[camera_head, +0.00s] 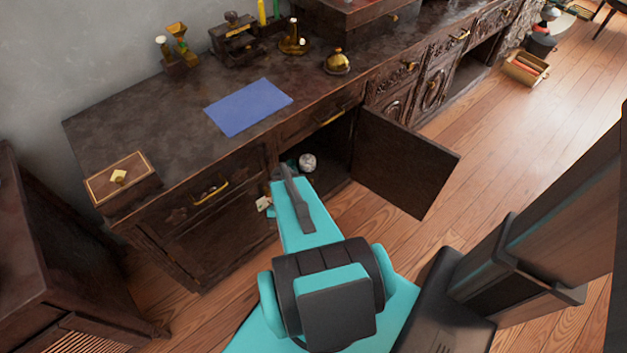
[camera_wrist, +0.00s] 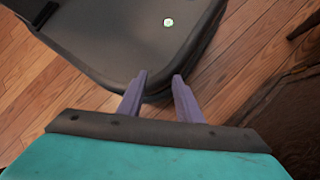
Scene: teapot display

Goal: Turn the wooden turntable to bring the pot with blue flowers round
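My gripper (camera_wrist: 159,75) shows in the wrist view with its two purple fingers apart and nothing between them. It points toward a dark rounded body with a small green light, over the wooden floor. In the head view my teal arm reaches up in front of the open cabinet, and I cannot make out the gripper's fingers there. A small whitish round thing (camera_head: 308,162) sits inside the open cabinet; it is too small to tell whether it is a pot. I cannot make out a wooden turntable or blue flowers in either view.
A dark sideboard (camera_head: 160,130) runs along the wall. Its cabinet door (camera_head: 402,160) stands open to the right. On top are a blue mat (camera_head: 248,106), a wooden box (camera_head: 121,180) and brass items (camera_head: 337,62). Wooden floor (camera_head: 480,150) is clear right of the door.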

